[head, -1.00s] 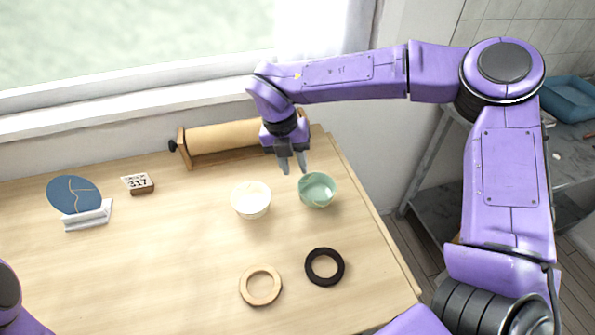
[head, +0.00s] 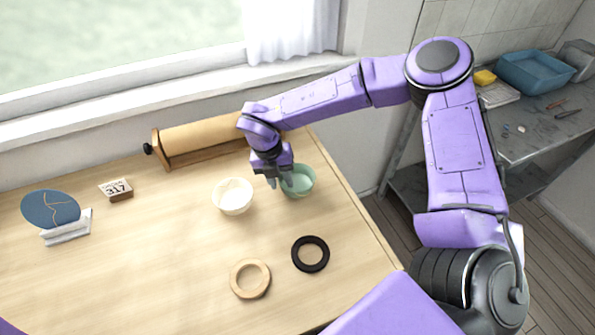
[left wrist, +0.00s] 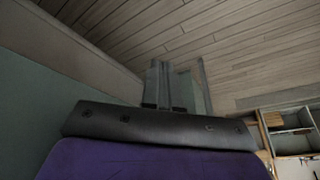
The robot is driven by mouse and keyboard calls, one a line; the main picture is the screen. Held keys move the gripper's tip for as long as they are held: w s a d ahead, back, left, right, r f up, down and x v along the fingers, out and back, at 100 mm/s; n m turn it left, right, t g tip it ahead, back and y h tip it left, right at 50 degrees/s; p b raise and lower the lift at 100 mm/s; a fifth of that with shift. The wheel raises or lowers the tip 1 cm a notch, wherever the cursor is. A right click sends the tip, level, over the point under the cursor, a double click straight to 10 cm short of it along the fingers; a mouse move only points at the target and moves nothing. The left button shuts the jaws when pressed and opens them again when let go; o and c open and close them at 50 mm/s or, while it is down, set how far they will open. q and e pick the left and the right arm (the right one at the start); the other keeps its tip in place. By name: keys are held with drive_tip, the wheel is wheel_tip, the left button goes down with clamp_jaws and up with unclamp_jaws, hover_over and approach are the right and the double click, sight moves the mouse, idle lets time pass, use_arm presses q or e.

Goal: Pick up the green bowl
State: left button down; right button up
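The green bowl (head: 303,183) stands upright near the right edge of the wooden table. My right gripper (head: 280,182) points down at the bowl's left side, its two fingers apart. One finger overlaps the bowl near its left rim; the other is just outside it, on the left. I cannot tell whether either finger touches the bowl. In the left wrist view my left gripper (left wrist: 171,88) has its fingers together, with no object visible between them, away from the table.
A white bowl (head: 233,198) stands close to the left of the gripper. A dark ring (head: 311,241) and a wooden ring (head: 236,279) lie nearer the front. A paper roll (head: 205,135) is behind. A blue disc (head: 50,208) and a number block (head: 116,190) are at left.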

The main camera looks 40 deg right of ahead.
clamp_jaws()
